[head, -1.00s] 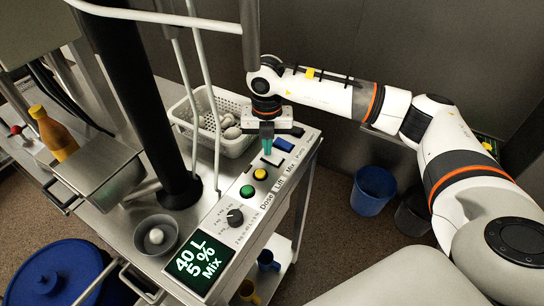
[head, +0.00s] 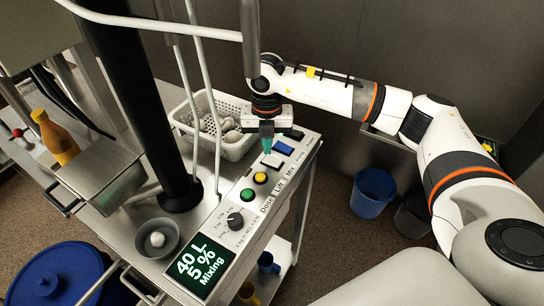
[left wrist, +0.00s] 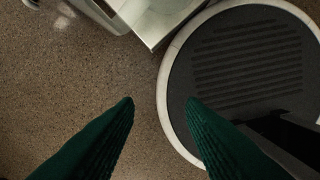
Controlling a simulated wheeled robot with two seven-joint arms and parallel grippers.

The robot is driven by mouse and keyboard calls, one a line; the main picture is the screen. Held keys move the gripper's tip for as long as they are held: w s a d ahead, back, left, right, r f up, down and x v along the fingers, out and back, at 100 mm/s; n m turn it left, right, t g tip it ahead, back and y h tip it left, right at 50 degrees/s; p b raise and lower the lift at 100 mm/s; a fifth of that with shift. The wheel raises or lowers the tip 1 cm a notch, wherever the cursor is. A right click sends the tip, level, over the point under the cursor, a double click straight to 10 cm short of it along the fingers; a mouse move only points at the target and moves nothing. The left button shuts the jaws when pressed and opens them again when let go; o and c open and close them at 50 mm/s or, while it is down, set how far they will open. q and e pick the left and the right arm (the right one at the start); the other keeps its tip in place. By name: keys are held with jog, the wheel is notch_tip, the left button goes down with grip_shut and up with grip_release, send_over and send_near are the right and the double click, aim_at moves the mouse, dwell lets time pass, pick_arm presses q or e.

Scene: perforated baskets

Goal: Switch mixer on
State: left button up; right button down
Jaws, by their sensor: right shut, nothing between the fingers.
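The mixer's control panel (head: 228,228) runs along the front right edge of the steel table. Labels read Dose, Lift and Mix. My right gripper (head: 267,148) is shut and empty, its teal fingers pointing down at the white and blue switches. I cannot tell whether they touch. My left gripper (left wrist: 160,102) is open and empty above the floor.
A white perforated basket (head: 238,147) with pale round items stands behind the panel. A black column (head: 150,110) and pale pipes rise from the table. A grey bowl (head: 173,247), a yellow bottle (head: 55,138) and a steel box (head: 108,178) stand left. A blue bucket (head: 373,190) is on the floor.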

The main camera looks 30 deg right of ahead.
aim_at(268, 159)
notch_tip(268, 159, up, 5)
jog(key=shift+f+p, duration=0.1)
jog(key=shift+p, duration=1.05)
